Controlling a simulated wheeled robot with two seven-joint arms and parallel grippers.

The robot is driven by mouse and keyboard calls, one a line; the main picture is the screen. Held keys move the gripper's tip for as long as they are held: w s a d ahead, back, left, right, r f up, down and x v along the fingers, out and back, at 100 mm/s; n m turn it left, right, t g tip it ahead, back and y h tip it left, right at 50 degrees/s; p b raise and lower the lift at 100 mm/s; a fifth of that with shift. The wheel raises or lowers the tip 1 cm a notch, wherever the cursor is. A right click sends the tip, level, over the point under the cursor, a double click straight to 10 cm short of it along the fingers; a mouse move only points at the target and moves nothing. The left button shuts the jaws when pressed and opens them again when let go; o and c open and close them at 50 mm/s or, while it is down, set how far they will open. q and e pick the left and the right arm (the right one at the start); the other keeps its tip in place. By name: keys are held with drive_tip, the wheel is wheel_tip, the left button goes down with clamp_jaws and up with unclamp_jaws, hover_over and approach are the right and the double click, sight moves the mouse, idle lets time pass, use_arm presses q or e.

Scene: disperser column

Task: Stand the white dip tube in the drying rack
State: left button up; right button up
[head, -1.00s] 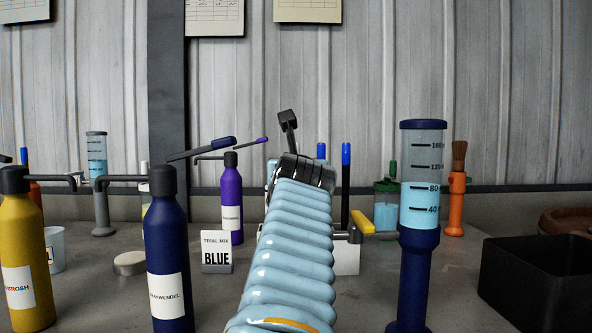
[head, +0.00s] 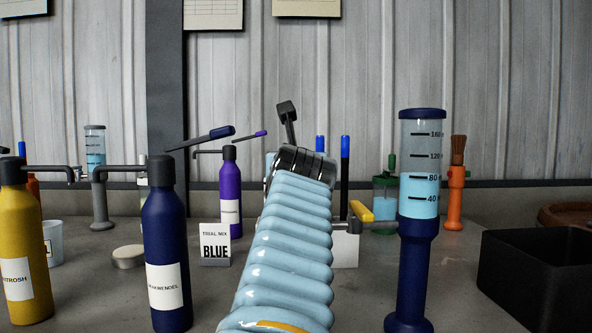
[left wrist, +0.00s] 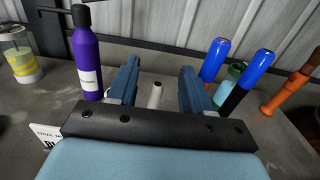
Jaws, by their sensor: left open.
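A white tube (left wrist: 155,95) with a dark hole in its upper end shows between my left fingers in the left wrist view; it looks roughly upright, with its lower part hidden by my gripper. My left gripper (left wrist: 158,85) is open, one finger on each side of the tube, with a visible gap to each. I cannot tell how far beyond the fingertips the tube stands. In the head view my own light-blue arm hides the left gripper and the tube. I cannot make out a drying rack with certainty. My right gripper is in neither view.
A purple bottle (head: 230,192) stands left of my gripper, near the BLUE card (head: 215,244). Blue-topped markers (left wrist: 215,60) stand close on the right. A dark-blue bottle (head: 166,245), a graduated cylinder (head: 419,190) and a black bin (head: 540,270) stand nearer.

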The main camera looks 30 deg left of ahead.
use_arm(q)
drive_tip(key=b+v, duration=0.5)
drive_tip(key=v, duration=0.7)
drive_tip(key=shift+s, duration=0.4)
drive_tip(key=shift+d, duration=0.1)
